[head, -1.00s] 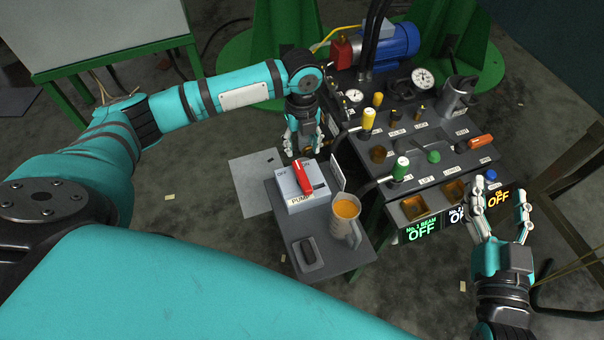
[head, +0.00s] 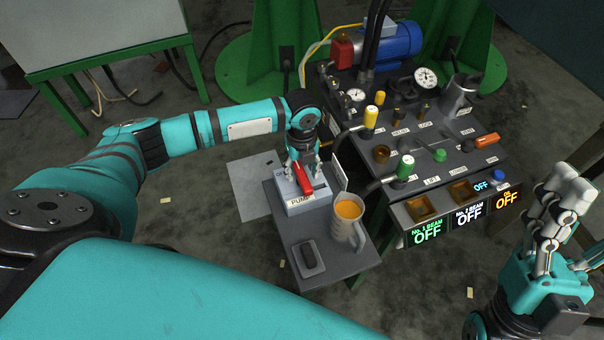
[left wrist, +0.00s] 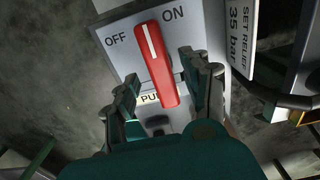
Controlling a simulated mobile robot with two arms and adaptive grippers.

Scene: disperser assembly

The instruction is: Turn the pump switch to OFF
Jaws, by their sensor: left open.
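The pump switch is a grey box (head: 297,203) with a red handle (head: 304,179), on a small dark side table. In the left wrist view the red handle (left wrist: 159,66) stands out from the grey plate (left wrist: 128,58). Its white-marked end lies between the printed words OFF and ON. My left gripper (head: 302,170) is open, with one finger on each side of the handle; in the left wrist view (left wrist: 160,88) gaps show between both fingers and the handle. My right gripper (head: 565,215) is at the right edge, away from the switch; its fingers overlap in view.
A mug of orange liquid (head: 348,222) and a dark small device (head: 312,258) stand on the side table near the switch. A control console (head: 440,150) with levers, gauges and OFF displays is to the right. A plate marked SET RELIEF 35 bar (left wrist: 242,38) stands close beside the switch.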

